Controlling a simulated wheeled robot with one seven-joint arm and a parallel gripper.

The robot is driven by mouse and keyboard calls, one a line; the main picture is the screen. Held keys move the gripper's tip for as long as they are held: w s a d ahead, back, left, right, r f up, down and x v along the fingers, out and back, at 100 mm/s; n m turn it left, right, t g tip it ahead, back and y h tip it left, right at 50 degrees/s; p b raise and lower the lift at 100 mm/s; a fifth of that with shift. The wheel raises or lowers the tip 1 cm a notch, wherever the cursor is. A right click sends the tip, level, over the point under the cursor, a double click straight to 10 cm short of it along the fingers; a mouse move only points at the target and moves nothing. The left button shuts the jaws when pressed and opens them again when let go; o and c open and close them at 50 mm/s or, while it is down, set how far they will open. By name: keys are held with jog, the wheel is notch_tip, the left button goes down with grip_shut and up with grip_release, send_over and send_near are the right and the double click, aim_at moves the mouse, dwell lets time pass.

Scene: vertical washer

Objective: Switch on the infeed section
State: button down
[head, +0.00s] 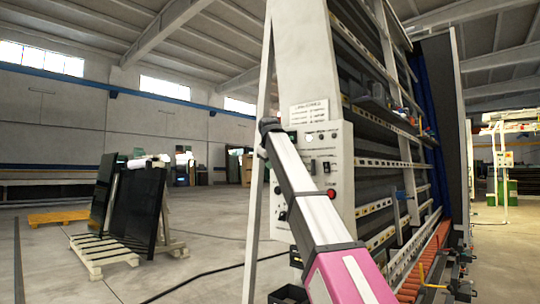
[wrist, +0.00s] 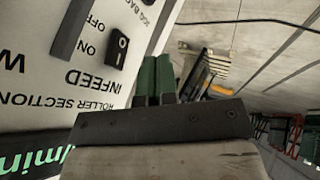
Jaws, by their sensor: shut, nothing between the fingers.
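The infeed switch (wrist: 118,47) is a small black rocker with white marks on a white panel (wrist: 40,75). In the wrist view the panel's lettering is upside down, with INFEED, ON and OFF beside the rocker. I cannot tell which way it is set. My gripper (wrist: 155,72) is shut and empty, its dark green fingertips just right of and below the rocker in the picture. I see no clear contact. In the head view the control panel (head: 310,205) is on the washer's end, partly covered by my arm; my gripper is hidden there.
A red button (head: 331,194) sits on the panel. A dark bar (wrist: 75,30) lies beside the labels in the wrist view. The tall washer frame (head: 310,60) rises behind. A wooden rack with dark glass (head: 137,203) stands at left, with open floor (head: 205,265) between.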

jog(key=shift+w+d+r, duration=0.15)
jog(key=shift+w+d, duration=0.45)
jog(key=shift+w, duration=0.25)
jog(key=shift+w+d+r, duration=0.15)
jog(key=shift+w+d, duration=0.45)
jog(key=shift+w, duration=0.2)
jog(key=shift+w, duration=0.1)
jog(key=shift+w+d+r, duration=0.15)
jog(key=shift+w+d, duration=0.05)
jog(key=shift+d, duration=0.05)
jog(key=shift+r, duration=0.15)
jog(key=shift+r, duration=0.6)
